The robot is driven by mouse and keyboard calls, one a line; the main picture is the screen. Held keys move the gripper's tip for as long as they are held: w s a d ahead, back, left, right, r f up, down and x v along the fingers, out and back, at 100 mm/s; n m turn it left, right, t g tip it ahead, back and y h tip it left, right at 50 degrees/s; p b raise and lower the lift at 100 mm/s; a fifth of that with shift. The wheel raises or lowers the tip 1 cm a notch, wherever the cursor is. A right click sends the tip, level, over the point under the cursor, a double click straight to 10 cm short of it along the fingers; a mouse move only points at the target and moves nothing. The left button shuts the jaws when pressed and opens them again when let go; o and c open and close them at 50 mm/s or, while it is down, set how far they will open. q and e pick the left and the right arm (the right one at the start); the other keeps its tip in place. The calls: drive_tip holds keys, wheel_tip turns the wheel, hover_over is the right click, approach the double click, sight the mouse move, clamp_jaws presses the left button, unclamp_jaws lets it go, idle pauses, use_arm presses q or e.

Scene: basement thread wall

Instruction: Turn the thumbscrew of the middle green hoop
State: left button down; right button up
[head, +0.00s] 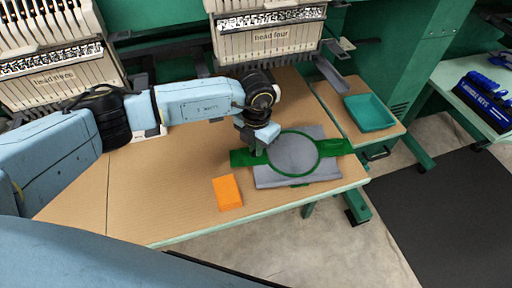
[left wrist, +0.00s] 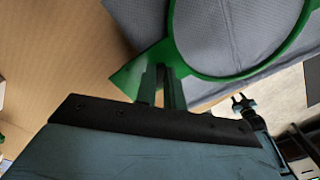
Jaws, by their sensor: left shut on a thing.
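One green hoop (head: 319,158) lies on the wooden tabletop, stretched with grey cloth (head: 292,153), with flat green side arms to the left and right. My left gripper (head: 257,150) points down at the hoop's left side, where the ring meets the left arm. In the left wrist view its two narrow fingers (left wrist: 162,88) are close together against the green hoop (left wrist: 184,66). They are shut on a part of the hoop there. I cannot make out the thumbscrew; the fingers may hide it. My right gripper is out of view.
An orange block (head: 227,193) lies on the tabletop (head: 165,200) in front and left of the hoop. A teal tray (head: 370,113) stands at the right. Embroidery machine heads (head: 268,42) hang over the back. The left part of the tabletop is clear.

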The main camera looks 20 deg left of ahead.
use_arm(q)
drive_tip(key=m+b, duration=0.3)
drive_tip(key=m, duration=0.3)
drive_tip(key=shift+d+f+b, duration=0.1)
drive_tip(key=shift+b, duration=0.3)
drive_tip(key=shift+s+m+b, duration=0.1)
drive_tip(key=shift+m+b, duration=0.25)
drive_tip(key=shift+m, duration=0.35)
drive_tip(key=shift+m+b, duration=0.4)
drive_tip(key=shift+m, duration=0.3)
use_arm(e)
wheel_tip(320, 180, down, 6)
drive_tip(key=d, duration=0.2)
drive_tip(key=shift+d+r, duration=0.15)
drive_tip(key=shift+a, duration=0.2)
use_arm(q)
drive_tip(key=c, duration=1.5)
unclamp_jaws()
wheel_tip(320, 180, up, 14)
drive_tip(key=shift+f+p, duration=0.15)
drive_tip(key=shift+p, duration=0.15)
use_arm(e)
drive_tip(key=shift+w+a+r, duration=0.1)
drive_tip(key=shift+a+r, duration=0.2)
